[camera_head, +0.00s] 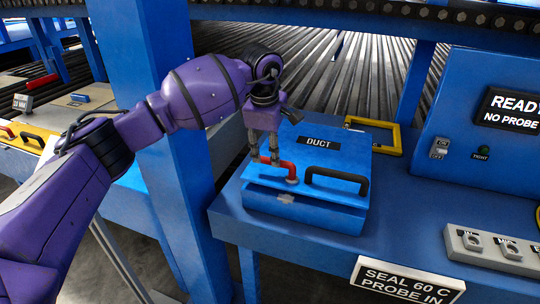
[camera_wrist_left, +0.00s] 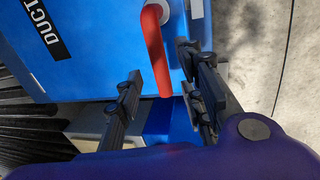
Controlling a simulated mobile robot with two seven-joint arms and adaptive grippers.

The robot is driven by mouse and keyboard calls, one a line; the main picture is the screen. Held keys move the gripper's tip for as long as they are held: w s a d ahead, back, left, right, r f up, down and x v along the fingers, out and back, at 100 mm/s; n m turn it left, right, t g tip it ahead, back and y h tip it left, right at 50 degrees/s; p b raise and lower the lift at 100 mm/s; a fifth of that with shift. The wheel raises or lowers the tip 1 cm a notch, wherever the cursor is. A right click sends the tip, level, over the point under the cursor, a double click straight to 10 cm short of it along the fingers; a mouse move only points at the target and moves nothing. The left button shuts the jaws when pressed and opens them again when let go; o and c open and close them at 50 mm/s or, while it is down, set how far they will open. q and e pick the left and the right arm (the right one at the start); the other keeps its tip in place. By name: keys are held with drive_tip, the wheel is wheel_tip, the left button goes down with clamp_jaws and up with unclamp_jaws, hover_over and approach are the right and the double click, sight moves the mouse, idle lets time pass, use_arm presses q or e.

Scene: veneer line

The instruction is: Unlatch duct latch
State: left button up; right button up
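The blue duct box (camera_head: 340,150), labelled DUCT, stands on the blue bench with its lid down. The red duct latch lever (camera_head: 283,167) lies on the lid's front left, with a round silver pivot at its right end. My left gripper (camera_head: 265,157) points down over the lever's left end. In the left wrist view, the red lever (camera_wrist_left: 155,45) reaches between the two spread fingers of my gripper (camera_wrist_left: 160,68); I see gaps on both sides. Whether the fingers are level with the lever is hard to tell. My right gripper is not in view.
A black handle (camera_head: 337,180) is on the lid right of the lever. A yellow frame (camera_head: 375,128) lies behind the box. A control panel (camera_head: 490,115) and a grey button box (camera_head: 495,248) are to the right. A blue post (camera_head: 165,130) stands behind my left arm.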

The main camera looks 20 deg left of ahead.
use_arm(q)
drive_tip(key=shift+w+f, duration=0.25)
drive_tip(key=shift+f, duration=1.05)
clamp_jaws()
